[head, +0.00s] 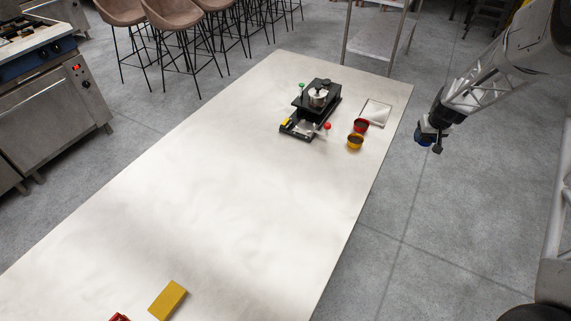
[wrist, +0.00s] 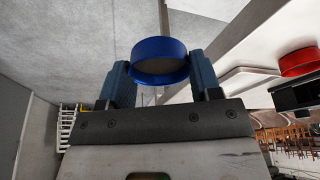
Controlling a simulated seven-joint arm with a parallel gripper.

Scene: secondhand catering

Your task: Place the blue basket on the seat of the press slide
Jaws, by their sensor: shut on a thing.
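My gripper (head: 430,138) is shut on the blue basket (wrist: 158,47), a short round cup with a blue rim. It hangs in the air over the floor, beyond the right edge of the table. In the head view only a little of the blue basket (head: 424,142) shows below my gripper. In the wrist view its wall is between the two blue fingers of my gripper (wrist: 160,75). The black press (head: 317,97) stands at the far end of the table. Its slide (head: 300,130) lies at its near side; its seat is too small to make out.
A red basket (head: 361,126) and a yellow basket (head: 355,142) stand right of the press, near the edge. A flat tray (head: 376,112) lies behind them. A yellow block (head: 167,299) lies at the near end. The middle of the table (head: 220,200) is clear.

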